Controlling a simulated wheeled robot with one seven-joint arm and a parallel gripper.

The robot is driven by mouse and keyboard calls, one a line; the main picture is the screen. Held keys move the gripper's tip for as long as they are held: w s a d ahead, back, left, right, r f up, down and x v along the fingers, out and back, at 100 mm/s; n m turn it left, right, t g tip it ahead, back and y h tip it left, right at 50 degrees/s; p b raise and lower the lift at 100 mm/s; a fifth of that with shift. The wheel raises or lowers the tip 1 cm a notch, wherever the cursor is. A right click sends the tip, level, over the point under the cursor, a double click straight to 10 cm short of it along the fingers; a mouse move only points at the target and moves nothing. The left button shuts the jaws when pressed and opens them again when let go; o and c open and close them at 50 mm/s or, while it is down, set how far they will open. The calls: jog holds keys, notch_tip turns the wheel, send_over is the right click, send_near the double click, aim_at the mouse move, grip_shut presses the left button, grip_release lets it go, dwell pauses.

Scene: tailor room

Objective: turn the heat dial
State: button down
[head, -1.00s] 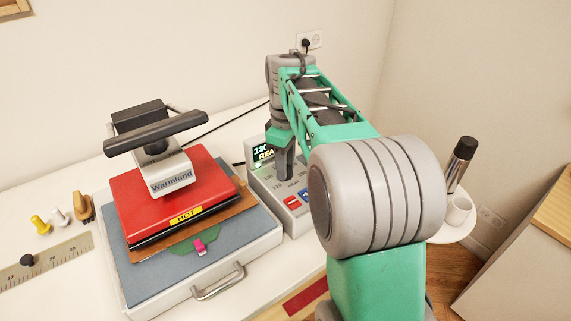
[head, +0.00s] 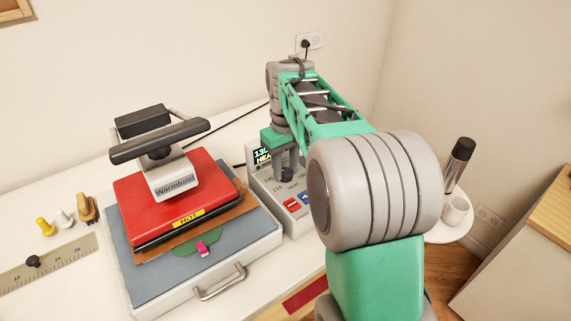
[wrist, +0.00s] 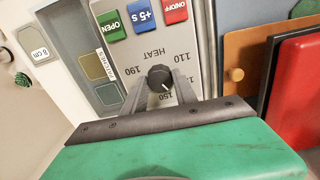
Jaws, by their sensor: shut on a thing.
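The heat dial (wrist: 159,76) is a small black knob on the grey control panel (wrist: 201,55), with HEAT and the numbers 110, 150 and 190 around it. A pale mark on the knob faces the 150 side. My gripper (wrist: 160,84) has one finger on each side of the knob and is shut on it. In the head view my gripper (head: 287,165) reaches down onto the control box (head: 264,200), and the dial is hidden behind it. The display (head: 262,155) is partly covered; it shows 13 and the start of HEA.
Green OPEN (wrist: 110,26), blue +5 S (wrist: 141,14) and red ON/OFF (wrist: 174,11) buttons lie close to the dial. The red heat press (head: 150,215) stands left of the box.

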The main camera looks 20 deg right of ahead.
aim_at(286, 172)
jog(key=m+p, duration=0.1)
jog(key=m, duration=0.4)
jog(key=shift+r, duration=0.1)
dwell(0.4)
jog(key=c, duration=1)
grip_release()
jog(key=shift+o, duration=0.2)
notch_tip(286, 172, up, 8)
jog(key=shift+f, duration=0.15)
